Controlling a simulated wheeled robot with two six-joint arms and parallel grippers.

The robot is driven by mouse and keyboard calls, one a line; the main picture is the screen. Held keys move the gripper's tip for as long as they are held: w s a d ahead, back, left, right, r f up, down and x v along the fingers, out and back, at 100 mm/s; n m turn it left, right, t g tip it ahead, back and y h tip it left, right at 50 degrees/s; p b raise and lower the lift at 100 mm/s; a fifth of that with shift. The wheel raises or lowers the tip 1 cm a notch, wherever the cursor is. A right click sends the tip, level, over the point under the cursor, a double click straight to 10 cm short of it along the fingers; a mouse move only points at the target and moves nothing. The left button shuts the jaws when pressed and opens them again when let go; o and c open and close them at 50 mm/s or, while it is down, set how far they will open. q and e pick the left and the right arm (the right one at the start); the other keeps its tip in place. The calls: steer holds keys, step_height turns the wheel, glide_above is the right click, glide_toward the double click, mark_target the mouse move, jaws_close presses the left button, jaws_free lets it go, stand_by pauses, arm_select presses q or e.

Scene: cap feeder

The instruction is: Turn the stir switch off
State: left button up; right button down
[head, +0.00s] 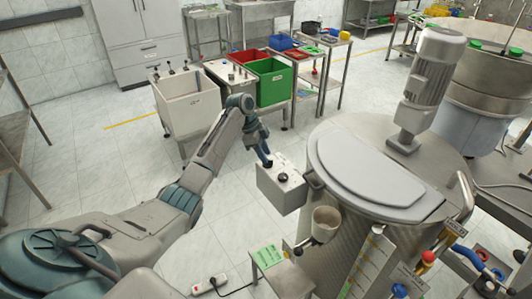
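A light grey control box (281,196) is fixed at the left side of a large steel vessel (345,235). A black knob (283,178) shows on its sloping top face. I cannot read any label, so I cannot tell if this knob is the stir switch, or its setting. My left gripper (267,160) points down at the far left part of the box's top face, behind the black knob. Its fingers cover that spot, and I cannot tell whether they touch or grip anything there. My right gripper is not in view.
A motor (415,82) stands on the vessel's lid (370,165). A small cup (325,222) hangs at its front, beside a low stand with a green card (267,256). Red (250,62) and green bins (272,82) stand behind. Floor left of the box is clear.

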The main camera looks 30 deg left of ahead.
arm_select(q)
steer(key=shift+x, duration=0.9)
steer(key=shift+c, duration=0.4)
jaws_close()
